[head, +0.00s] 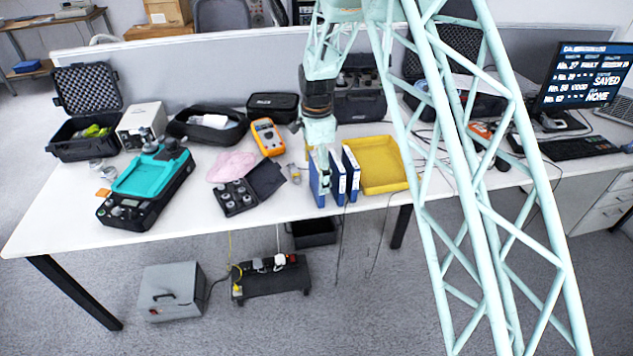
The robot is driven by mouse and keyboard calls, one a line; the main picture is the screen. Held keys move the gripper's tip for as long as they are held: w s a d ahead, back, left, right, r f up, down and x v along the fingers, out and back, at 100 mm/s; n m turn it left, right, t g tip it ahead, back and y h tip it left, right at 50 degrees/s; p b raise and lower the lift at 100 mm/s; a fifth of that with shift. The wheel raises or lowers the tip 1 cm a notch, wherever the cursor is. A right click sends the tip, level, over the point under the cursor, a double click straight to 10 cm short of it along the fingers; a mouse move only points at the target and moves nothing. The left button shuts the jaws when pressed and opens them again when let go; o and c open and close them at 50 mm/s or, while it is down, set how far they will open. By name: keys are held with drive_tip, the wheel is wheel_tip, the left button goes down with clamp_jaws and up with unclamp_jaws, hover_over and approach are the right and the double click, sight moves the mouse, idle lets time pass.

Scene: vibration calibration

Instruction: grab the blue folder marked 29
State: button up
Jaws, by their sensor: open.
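Several blue folders stand upright side by side near the front edge of the white table, with pale labels on their spines. The left folder (316,186) is partly covered by my gripper, the middle folder (337,184) shows its spine, and the right folder (351,172) stands beside the yellow tray. The numbers on the labels are too small to read, so I cannot tell which is marked 29. My gripper (322,178) points down at the left and middle folders, with its jaws open. I cannot tell whether its fingers touch or straddle a folder.
A yellow tray (385,165) lies right of the folders. An orange multimeter (267,137), a black case of weights (236,198) and a teal instrument (150,178) are to the left. A monitor (585,78) and keyboard (580,146) stand right. The left front table corner is bare.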

drive_tip(key=shift+f+b, duration=0.3)
drive_tip(key=shift+f, duration=1.25)
drive_tip(key=c, duration=1)
